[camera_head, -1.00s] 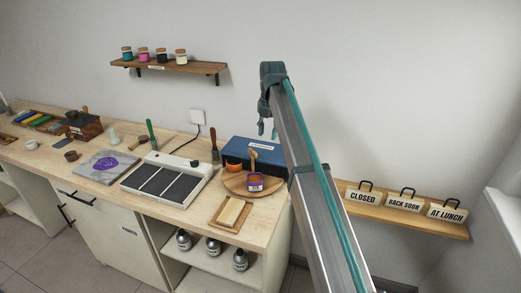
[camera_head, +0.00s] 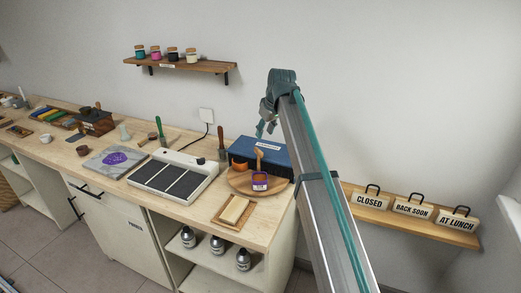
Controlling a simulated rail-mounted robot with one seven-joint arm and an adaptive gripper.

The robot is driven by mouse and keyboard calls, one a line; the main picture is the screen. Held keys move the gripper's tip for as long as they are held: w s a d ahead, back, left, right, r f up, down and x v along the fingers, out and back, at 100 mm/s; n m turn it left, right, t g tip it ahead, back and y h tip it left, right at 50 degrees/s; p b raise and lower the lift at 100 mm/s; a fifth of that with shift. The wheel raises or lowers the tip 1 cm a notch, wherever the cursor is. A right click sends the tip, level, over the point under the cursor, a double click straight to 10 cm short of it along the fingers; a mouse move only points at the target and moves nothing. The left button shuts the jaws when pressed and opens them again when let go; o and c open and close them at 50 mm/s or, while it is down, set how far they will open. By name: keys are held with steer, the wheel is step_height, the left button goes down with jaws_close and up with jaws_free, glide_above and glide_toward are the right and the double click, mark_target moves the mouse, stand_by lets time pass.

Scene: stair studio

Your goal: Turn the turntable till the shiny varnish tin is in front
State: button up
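The turntable (camera_head: 236,184) is a round wooden disc near the right end of the worktop. A small tin with a purple and white label (camera_head: 260,181) stands on its front right part, and a wooden upright handle (camera_head: 259,157) rises behind the tin. I cannot read the label or tell whether this is the shiny varnish tin. The far right of the disc is partly hidden by my arm or lies against it in the view. My gripper (camera_head: 265,130) hangs above and behind the turntable, in front of the wall; its fingers are small and look apart, with nothing between them.
A blue box (camera_head: 244,150) stands behind the turntable. A wooden block on a tray (camera_head: 233,211) lies in front of it. A white panelled device (camera_head: 172,176) and a brush (camera_head: 221,141) are to the left. Signs stand on a right shelf (camera_head: 424,225).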

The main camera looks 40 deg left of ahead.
mark_target(259, 150)
steer(key=shift+m, duration=0.5)
steer(key=p+x, duration=0.3)
steer(key=x, duration=0.8)
steer(key=shift+r, duration=0.1)
steer(key=shift+c, duration=0.3)
jaws_close()
